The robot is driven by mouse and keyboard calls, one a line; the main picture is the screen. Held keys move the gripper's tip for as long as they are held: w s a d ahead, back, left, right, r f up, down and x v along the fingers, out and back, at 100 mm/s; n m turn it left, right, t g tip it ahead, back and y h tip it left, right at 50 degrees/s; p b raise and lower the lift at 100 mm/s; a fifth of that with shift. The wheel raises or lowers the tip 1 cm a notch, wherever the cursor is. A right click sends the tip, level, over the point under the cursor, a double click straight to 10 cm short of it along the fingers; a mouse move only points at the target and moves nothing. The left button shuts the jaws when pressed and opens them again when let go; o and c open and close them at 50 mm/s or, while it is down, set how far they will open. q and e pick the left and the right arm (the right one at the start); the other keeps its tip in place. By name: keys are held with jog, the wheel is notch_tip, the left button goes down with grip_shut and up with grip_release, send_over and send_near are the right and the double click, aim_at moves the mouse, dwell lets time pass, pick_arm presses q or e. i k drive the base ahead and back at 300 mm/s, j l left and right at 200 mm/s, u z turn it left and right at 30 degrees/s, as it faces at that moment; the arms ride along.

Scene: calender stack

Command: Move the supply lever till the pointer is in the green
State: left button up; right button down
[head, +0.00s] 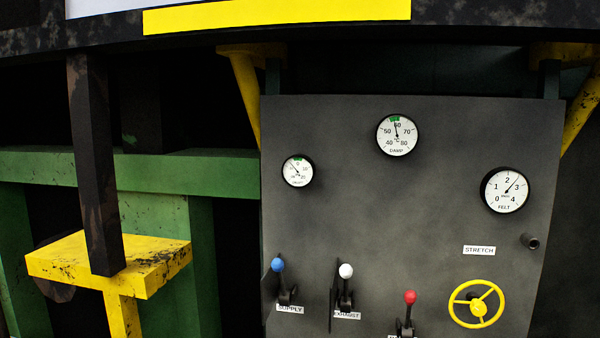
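The supply lever (284,289) has a blue knob (278,264) and stands above a SUPPLY label (290,309) at the panel's lower left. Its knob points up, leaning slightly left. A small gauge (298,171) above it has a green mark at the top; its pointer leans to the upper left, apparently left of the green. Its label is too small to read surely. The larger DAMP gauge (397,135) has a green mark near 60, and its pointer stands almost upright towards that mark. Neither gripper is in view.
On the grey panel (340,220) are a white-knobbed EXHAUST lever (346,272), a red-knobbed lever (410,298), a yellow handwheel (477,304) and a FELT gauge (506,190). A dark post (93,170) on a yellow bracket (160,262) stands to the left.

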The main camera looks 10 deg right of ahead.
aim_at(276, 264)
jog(key=i+l+z, duration=0.2)
jog(key=l+z, duration=0.25)
jog(key=i+l+z, duration=0.3)
jog(key=z, duration=0.15)
jog(key=l, duration=0.1)
